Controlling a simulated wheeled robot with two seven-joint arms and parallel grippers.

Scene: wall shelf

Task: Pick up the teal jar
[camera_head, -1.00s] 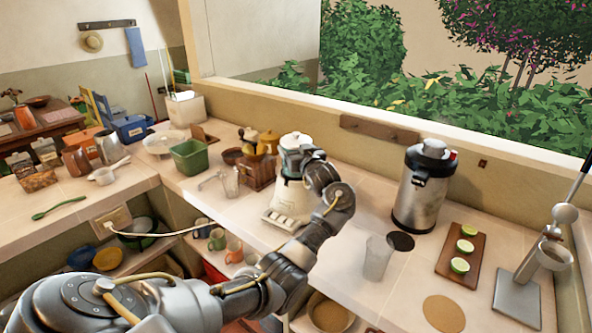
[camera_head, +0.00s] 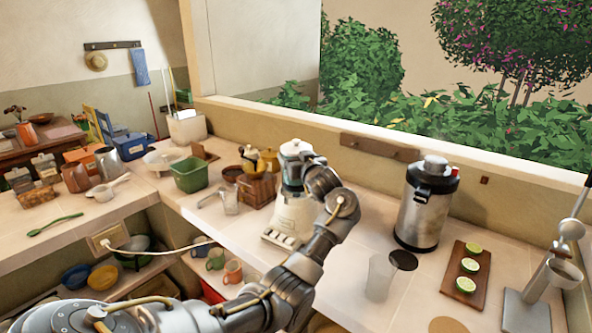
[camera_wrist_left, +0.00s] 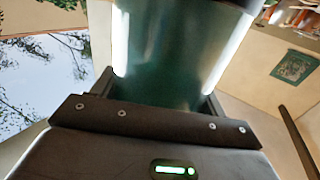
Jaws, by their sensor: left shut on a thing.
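The teal jar (camera_head: 292,172) is a tall, see-through blender jar with a pale top. In the head view it is upright over the cream blender base (camera_head: 292,212). My left gripper (camera_head: 311,168) reaches it from the right, partly hidden by my own wrist. In the left wrist view the teal jar (camera_wrist_left: 165,55) fills the space between the fingers of my left gripper (camera_wrist_left: 160,88), which is shut on it. I cannot tell whether the jar's bottom is clear of the base. My right gripper is not in view.
A wooden box (camera_head: 256,190) and moka pot stand close left.

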